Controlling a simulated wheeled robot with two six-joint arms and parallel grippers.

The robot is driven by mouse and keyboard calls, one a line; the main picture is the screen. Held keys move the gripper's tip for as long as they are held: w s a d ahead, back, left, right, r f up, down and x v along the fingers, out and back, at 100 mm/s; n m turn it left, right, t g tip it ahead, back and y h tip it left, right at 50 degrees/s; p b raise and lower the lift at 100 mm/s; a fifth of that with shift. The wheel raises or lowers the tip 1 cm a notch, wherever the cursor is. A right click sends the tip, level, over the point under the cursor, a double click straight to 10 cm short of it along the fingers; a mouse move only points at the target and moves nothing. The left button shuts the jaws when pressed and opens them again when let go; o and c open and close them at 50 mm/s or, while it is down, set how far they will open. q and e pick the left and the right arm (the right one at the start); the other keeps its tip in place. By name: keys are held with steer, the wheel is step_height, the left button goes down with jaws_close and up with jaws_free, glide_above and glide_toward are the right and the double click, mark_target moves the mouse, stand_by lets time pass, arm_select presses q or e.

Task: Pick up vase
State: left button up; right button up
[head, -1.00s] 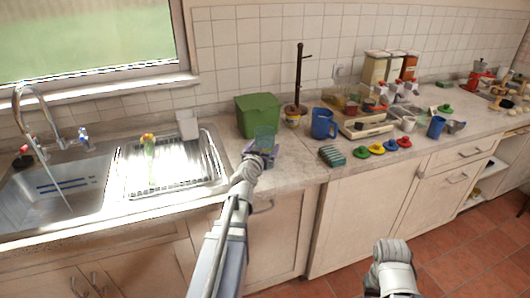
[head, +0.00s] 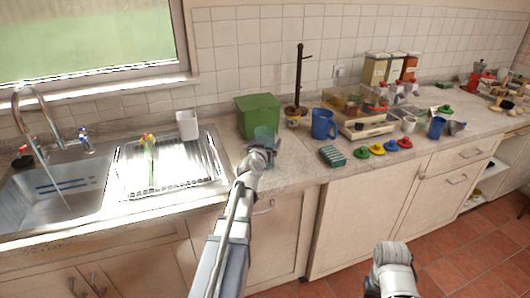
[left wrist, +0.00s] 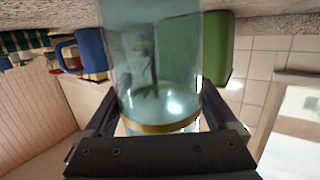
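The vase is a clear teal glass cylinder (head: 266,133) in front of the green bin in the head view. In the left wrist view the glass vase (left wrist: 160,60) fills the middle, with a gold band near my gripper. My left gripper (head: 264,146) is at the vase, above the counter edge. In the left wrist view the two fingers (left wrist: 160,118) lie along both sides of the glass and look closed on it. Whether its base touches the counter is hard to tell. My right gripper (head: 390,252) is low in front of the cabinets, its fingers hidden.
The green bin (head: 258,115) is close behind the vase. A blue pitcher (head: 322,124), a potted stand (head: 295,113) and a teal-striped block (head: 332,156) are to the right. The drainboard (head: 185,172) and sink (head: 50,190) are to the left.

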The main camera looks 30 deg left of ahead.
arm_select(q)
steer(key=c, duration=0.9)
step_height(320, 180, up, 10)
steer(key=p, duration=1)
